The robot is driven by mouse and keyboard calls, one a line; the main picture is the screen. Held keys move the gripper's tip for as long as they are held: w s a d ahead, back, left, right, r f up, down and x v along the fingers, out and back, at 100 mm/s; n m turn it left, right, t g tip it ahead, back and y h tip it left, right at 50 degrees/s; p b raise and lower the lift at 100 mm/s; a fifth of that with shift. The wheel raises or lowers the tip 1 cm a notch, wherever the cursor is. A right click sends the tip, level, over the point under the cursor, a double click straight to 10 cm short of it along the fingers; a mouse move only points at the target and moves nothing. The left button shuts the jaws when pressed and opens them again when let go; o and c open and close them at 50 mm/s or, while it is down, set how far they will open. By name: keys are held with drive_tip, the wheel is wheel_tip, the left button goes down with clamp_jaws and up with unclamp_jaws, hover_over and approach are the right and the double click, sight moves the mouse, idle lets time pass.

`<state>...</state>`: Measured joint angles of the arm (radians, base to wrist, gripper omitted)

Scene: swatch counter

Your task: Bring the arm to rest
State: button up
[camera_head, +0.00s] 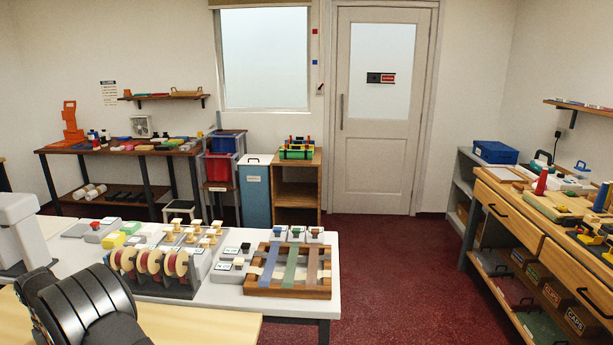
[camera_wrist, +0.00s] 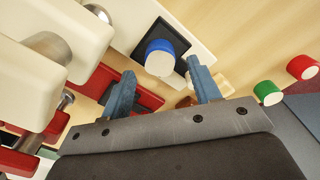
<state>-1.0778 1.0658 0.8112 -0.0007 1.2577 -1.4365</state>
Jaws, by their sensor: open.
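My gripper (camera_wrist: 162,68) shows in the wrist view with its two blue-grey fingers spread apart and nothing held between them. A blue and white round knob (camera_wrist: 160,57) on a dark square of a white plate lies beyond the fingertips; I cannot tell how far. In the head view my dark arm link is at the lower left over a light wooden surface (camera_head: 190,325). The gripper itself does not show there.
Cream blocks (camera_wrist: 70,30) with metal rods crowd the wrist view's left. Green (camera_wrist: 267,92) and red (camera_wrist: 302,67) caps lie right. A white table (camera_head: 325,265) holds ribbon spools (camera_head: 150,268) and a wooden frame (camera_head: 290,290). Red floor (camera_head: 390,270) is clear to its right.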

wheel_tip(320, 180, down, 3)
drive_tip(key=shift+f, duration=0.1)
wheel_tip(320, 180, up, 11)
wheel_tip(320, 180, down, 12)
drive_tip(key=shift+r, duration=0.2)
wheel_tip(320, 180, up, 11)
drive_tip(key=s+d+f+m, duration=0.1)
drive_tip(key=s+d+m, duration=0.35)
drive_tip(key=s, duration=0.25)
drive_tip(key=s+d+f+m, duration=0.1)
drive_tip(key=s+d+m, duration=0.35)
drive_tip(key=s, duration=0.25)
drive_tip(key=s+a+f, duration=0.2)
drive_tip(key=a, duration=0.1)
drive_tip(key=s+a+f, duration=0.2)
drive_tip(key=s+a, duration=0.1)
drive_tip(key=s+a+f, duration=0.2)
drive_tip(key=f, duration=0.1)
drive_tip(key=shift+s+a, duration=0.35)
drive_tip(key=shift+a, duration=0.05)
wheel_tip(320, 180, down, 2)
drive_tip(key=shift+s+a+f, duration=0.1)
drive_tip(key=shift+s+a, duration=0.05)
drive_tip(key=shift+f, duration=0.45)
